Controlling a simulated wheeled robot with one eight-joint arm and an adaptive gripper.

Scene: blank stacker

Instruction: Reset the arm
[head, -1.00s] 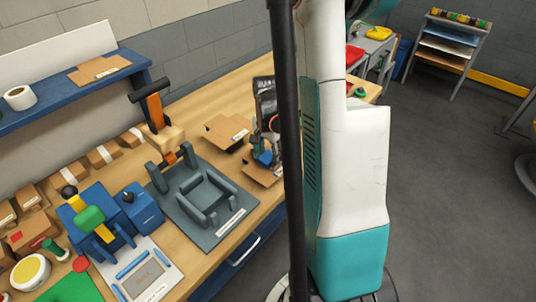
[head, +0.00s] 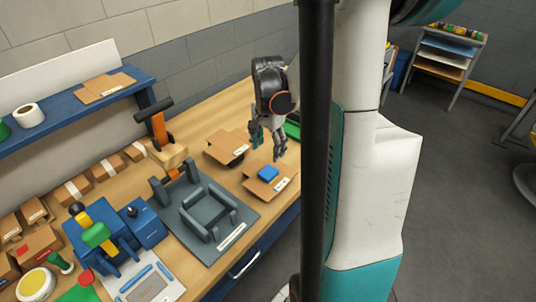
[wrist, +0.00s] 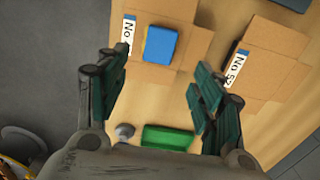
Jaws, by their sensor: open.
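My gripper (head: 267,143) is open and empty, raised above the wooden bench near its right end. Its two teal-padded fingers also show spread apart in the wrist view (wrist: 155,100). Below it a blue block (head: 268,172) lies on a flat cardboard piece with a white label (head: 284,184); the block also shows in the wrist view (wrist: 161,45), between and beyond the fingers. My arm and a black post hide part of the bench's right side.
A second labelled cardboard piece (head: 227,147) lies beside the first. A green item (head: 292,130) is partly hidden behind my gripper. A grey fixture (head: 207,212), a blue device (head: 95,232) and several cardboard boxes (head: 72,190) stand to the left. A blue shelf (head: 85,108) runs along the wall.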

